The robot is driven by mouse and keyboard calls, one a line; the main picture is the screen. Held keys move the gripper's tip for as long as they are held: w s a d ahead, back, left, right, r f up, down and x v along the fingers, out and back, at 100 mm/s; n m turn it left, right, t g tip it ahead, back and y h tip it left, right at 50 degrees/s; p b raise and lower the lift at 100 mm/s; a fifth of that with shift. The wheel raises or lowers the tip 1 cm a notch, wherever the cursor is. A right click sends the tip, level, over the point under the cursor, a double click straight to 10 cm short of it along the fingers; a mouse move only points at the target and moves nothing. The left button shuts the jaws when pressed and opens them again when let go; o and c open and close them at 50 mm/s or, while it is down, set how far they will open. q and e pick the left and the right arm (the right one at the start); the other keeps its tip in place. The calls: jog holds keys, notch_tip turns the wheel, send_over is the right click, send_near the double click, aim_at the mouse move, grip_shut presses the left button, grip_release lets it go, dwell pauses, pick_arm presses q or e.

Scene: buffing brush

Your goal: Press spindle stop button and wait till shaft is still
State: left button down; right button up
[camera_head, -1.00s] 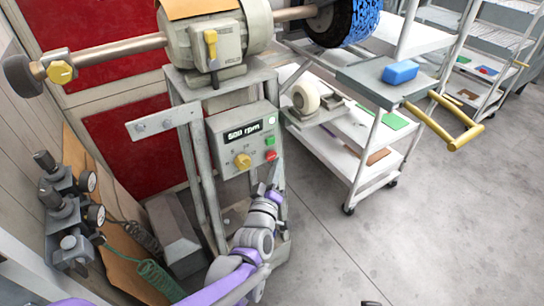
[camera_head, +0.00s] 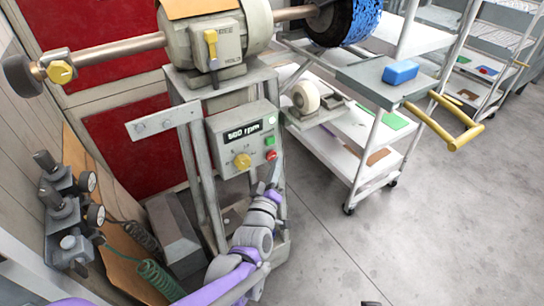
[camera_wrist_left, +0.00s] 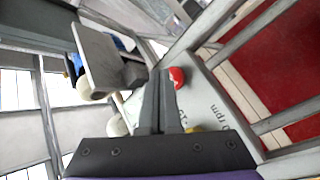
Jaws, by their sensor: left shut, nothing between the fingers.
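The control box (camera_head: 229,136) on the grinder stand has a display (camera_head: 243,132) that seems to read 500 rpm. It carries a yellow knob (camera_head: 243,160), a green button (camera_head: 270,141) and a red button (camera_head: 271,155) below the green one. My left gripper (camera_head: 276,168) is shut and empty, its tips close to the red button. In the left wrist view the closed fingers (camera_wrist_left: 156,76) are just beside the red button (camera_wrist_left: 176,78); I cannot tell whether they touch it. The shaft (camera_head: 105,53) runs out of the motor (camera_head: 218,45) above.
A blue wheel (camera_head: 345,20) is on the shaft's right end. A white cart (camera_head: 365,140) with a blue block (camera_head: 400,72) stands right of the stand. Gauges and valves (camera_head: 68,205) are at the left. The floor at the right is clear.

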pick_arm(q)
jog(key=shift+w+a, duration=0.15)
jog(key=shift+w, duration=0.1)
jog(key=shift+w+a, duration=0.25)
jog(key=shift+w, duration=0.1)
dwell(0.7)
jog(key=shift+s+d, duration=0.5)
jog(key=shift+s, duration=0.2)
jog(key=shift+s+d+p, duration=0.25)
jog(key=shift+s+d, duration=0.5)
jog(key=shift+s, duration=0.3)
jog(key=shift+s+d+p, duration=0.25)
jog(key=shift+s+d, duration=0.5)
jog(key=shift+s, duration=0.25)
